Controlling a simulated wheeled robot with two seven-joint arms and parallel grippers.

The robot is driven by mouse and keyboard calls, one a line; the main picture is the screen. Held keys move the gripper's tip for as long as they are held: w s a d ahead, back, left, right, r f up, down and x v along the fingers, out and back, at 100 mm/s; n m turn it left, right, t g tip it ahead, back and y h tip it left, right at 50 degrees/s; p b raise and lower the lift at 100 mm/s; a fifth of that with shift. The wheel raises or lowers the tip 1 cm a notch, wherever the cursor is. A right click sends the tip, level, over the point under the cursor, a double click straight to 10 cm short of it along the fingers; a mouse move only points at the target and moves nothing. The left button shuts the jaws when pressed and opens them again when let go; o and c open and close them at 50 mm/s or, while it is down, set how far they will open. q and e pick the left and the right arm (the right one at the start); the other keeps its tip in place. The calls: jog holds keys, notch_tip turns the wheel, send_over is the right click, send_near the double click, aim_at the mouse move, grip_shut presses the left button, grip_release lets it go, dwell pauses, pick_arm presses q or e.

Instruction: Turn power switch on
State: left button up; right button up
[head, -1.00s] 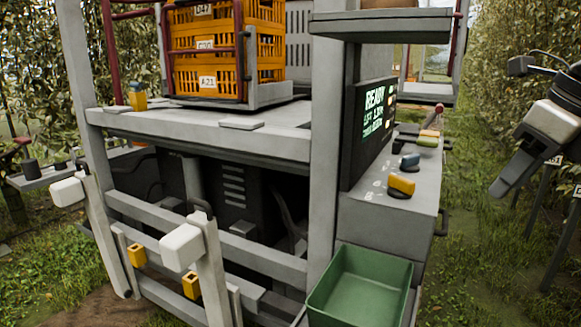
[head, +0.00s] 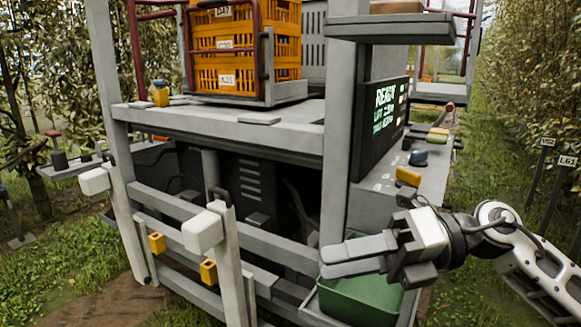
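The grey control console (head: 383,186) stands right of the machine's post, with a dark screen (head: 385,125) showing green text that starts with "READY". On its top are a yellow block-like control (head: 408,176), a blue one (head: 418,158) behind it, and several small coloured controls further back. I cannot tell which is the power switch; the labels are too small to read. My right gripper (head: 335,260) is in front of the console, over the green bin, pointing left, with nothing visible in it. Its fingers look close together, but their gap is unclear. My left gripper is out of view.
The green bin (head: 345,306) is below my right gripper, partly hidden by it. A grey shelf (head: 390,28) overhangs the console. An orange crate (head: 225,48) stands on the upper deck. Grey rails and posts with white blocks (head: 203,232) are at left.

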jog(key=d+f+m+t+h, duration=0.25)
jog(key=f+m+t, duration=0.45)
jog(key=m, duration=0.5)
jog(key=d+f+m+t+h, duration=0.1)
jog(key=f+m+t+h, duration=0.35)
jog(key=f+m, duration=0.55)
jog(key=d+f+m+t+h, duration=0.25)
jog(key=f+m+t, duration=0.35)
jog(key=m, duration=0.8)
jog(key=s+d+f+m+g+h, duration=0.1)
jog(key=s+f+m+g+h, duration=0.2)
jog(key=s+f, duration=0.7)
jog(key=f+m+g, duration=0.1)
jog(key=g, duration=0.1)
jog(key=shift+s+g, duration=0.35)
